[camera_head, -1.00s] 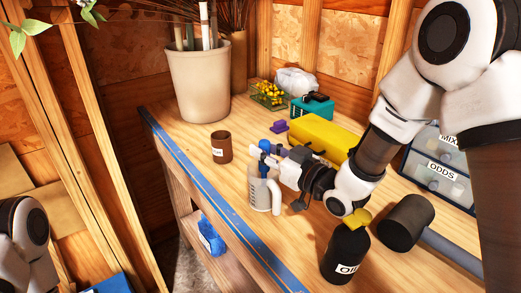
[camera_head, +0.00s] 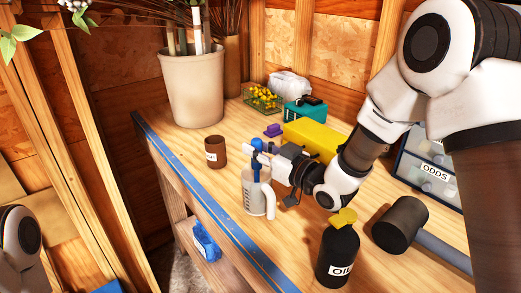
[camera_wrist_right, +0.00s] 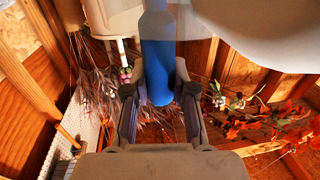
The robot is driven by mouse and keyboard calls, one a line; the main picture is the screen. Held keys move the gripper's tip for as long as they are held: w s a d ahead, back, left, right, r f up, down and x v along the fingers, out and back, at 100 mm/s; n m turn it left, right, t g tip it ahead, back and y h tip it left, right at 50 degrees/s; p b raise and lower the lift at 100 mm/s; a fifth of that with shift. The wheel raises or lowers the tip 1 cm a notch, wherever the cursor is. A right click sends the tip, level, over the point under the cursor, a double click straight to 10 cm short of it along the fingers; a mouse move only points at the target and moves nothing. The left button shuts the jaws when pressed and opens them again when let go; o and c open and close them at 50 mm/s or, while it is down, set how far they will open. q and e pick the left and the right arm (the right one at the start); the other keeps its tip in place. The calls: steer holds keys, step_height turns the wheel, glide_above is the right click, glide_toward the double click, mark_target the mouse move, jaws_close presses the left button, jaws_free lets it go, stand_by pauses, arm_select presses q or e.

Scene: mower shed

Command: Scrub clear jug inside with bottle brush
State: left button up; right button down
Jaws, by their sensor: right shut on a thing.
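The clear jug (camera_head: 254,203) stands upright on the workbench near its blue front edge, its pale handle toward the right. My right gripper (camera_head: 268,158) is shut on the blue bottle brush (camera_head: 257,170) just above the jug's rim. The brush is upright, and its lower part reaches down into the jug's mouth; its bristle end is hard to make out. In the right wrist view the blue brush handle (camera_wrist_right: 157,72) sits between the two fingers. Of my left arm only a part shows at the lower left; its gripper is out of view.
A brown cup (camera_head: 215,152) stands left of the jug. The black oil bottle (camera_head: 338,255), a dark mallet (camera_head: 400,223) and the odds drawers (camera_head: 425,172) are to the right. A yellow box (camera_head: 312,138) is behind the gripper; a large bucket (camera_head: 192,90) is at the back left.

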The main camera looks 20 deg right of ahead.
steer(key=shift+a, duration=0.5)
steer(key=shift+s+d+b, duration=0.3)
steer(key=shift+s+b, duration=0.15)
steer(key=shift+s, duration=0.15)
stand_by(0.6)
step_height(320, 180, up, 14)
steer(key=p, duration=1)
steer(key=shift+f, duration=0.2)
